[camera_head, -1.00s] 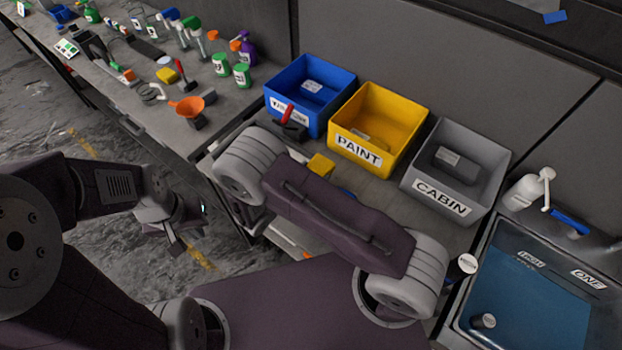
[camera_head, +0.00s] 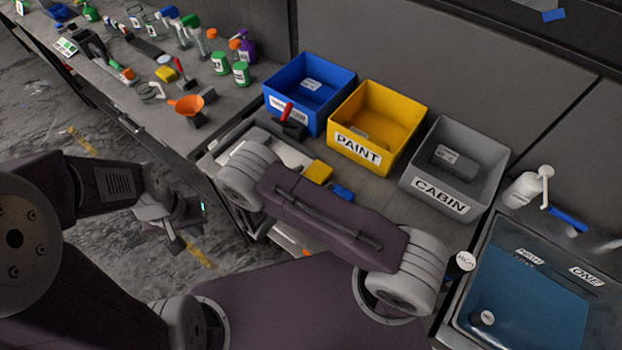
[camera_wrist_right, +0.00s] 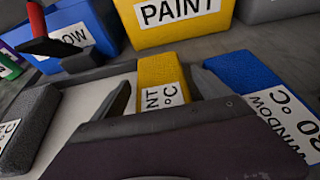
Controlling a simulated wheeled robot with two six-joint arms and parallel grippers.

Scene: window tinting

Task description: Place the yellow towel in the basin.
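The yellow towel (camera_head: 319,171), a folded block, lies on the work surface in front of the yellow PAINT bin. In the right wrist view the yellow towel (camera_wrist_right: 160,72) has a white label on its near face. My right gripper (camera_wrist_right: 162,88) is open, with its two fingers apart on either side of the towel's near end; contact cannot be told. In the head view my right arm hides it. The basin (camera_head: 510,315), holding blue water, is at the lower right. My left gripper (camera_head: 186,224) hangs over the floor gap at the left; its opening is unclear.
A blue towel (camera_head: 343,192) lies right of the yellow one; a grey block (camera_wrist_right: 28,130) lies left. Blue (camera_head: 330,116), yellow (camera_head: 387,143) and grey (camera_head: 469,184) bins stand behind. A white pump bottle (camera_head: 524,190) stands behind the basin. Bottles crowd the left bench.

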